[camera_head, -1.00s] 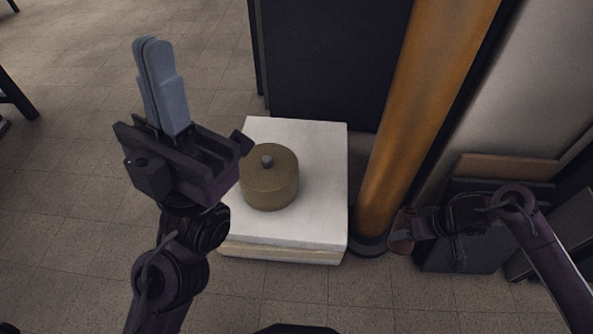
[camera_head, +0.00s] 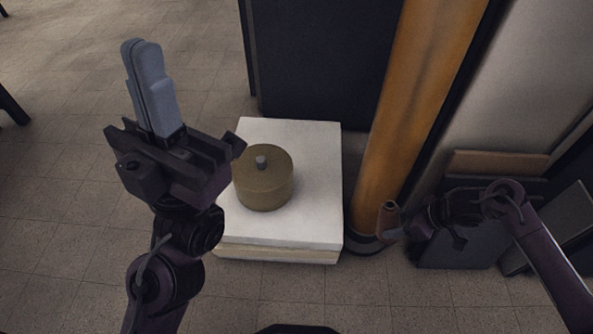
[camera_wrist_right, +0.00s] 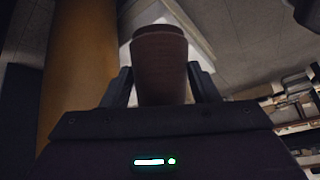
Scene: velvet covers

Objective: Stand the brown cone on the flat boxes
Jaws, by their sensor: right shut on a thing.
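The brown cone (camera_wrist_right: 160,65) is between the fingers of my right gripper (camera_wrist_right: 160,88), which is shut on it. In the head view the cone (camera_head: 388,219) shows small, in front of the orange column's foot and right of the boxes, apart from them. The right gripper (camera_head: 398,228) holds it there. The flat white boxes (camera_head: 315,205) lie stacked on the floor in the middle. My left gripper (camera_head: 148,88) is raised at the left with its two grey fingers together, empty.
An olive round tin with a grey knob (camera_head: 264,178) stands on the boxes, on their left part. The orange column (camera_head: 405,120) rises just right of the boxes. A dark panel (camera_head: 320,60) stands behind. The boxes' right and front top is bare.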

